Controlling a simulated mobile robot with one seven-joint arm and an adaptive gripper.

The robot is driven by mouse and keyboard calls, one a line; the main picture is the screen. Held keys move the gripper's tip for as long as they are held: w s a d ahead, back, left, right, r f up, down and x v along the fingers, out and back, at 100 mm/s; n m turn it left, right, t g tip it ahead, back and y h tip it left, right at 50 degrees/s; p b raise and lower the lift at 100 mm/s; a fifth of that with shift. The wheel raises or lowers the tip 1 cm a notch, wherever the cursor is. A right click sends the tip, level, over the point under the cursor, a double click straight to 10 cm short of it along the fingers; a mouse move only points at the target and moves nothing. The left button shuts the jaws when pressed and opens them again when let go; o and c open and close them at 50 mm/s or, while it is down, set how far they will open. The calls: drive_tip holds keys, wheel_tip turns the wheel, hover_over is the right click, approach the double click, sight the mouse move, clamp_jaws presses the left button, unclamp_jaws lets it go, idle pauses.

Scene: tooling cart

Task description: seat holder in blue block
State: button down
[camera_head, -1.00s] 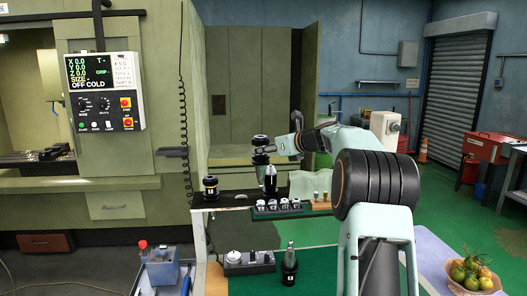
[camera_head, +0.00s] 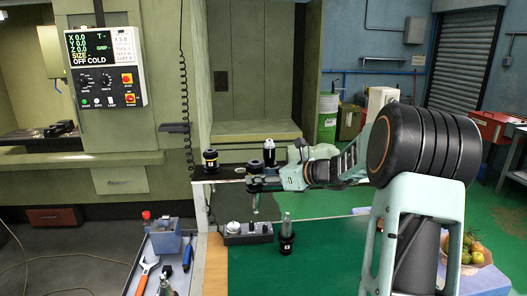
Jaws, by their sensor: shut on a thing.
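My gripper (camera_head: 268,183) is shut on a tool holder (camera_head: 254,169), with dark rings on top and a silver taper (camera_head: 255,203) pointing down. It hangs nearly upright above the dark grey block (camera_head: 236,238) at the left end of the green mat. The taper's tip looks close to the block's back edge; I cannot tell if they touch. A blue block (camera_head: 167,243) stands left of it on the grey tray. Its top opening is hard to make out. My gripper's fingers are small and partly hidden by the holder.
Another holder (camera_head: 286,240) stands upright on the green mat (camera_head: 325,258). A black holder with a yellow band (camera_head: 210,159) and a white-topped one (camera_head: 269,151) stand behind.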

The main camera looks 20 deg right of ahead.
drive_tip(key=s+a+f+n+g+y, duration=0.1)
drive_tip(key=s+a+f+n, duration=0.1)
drive_tip(key=s+a+f, duration=0.3)
drive_tip(key=s+a+f+n+g+y, duration=0.2)
drive_tip(key=s+a+f, duration=0.3)
drive_tip(key=s+f, duration=0.8)
drive_tip(key=shift+a+f, duration=0.2)
drive_tip(key=shift+f, duration=0.05)
drive_tip(key=shift+w+a, duration=0.1)
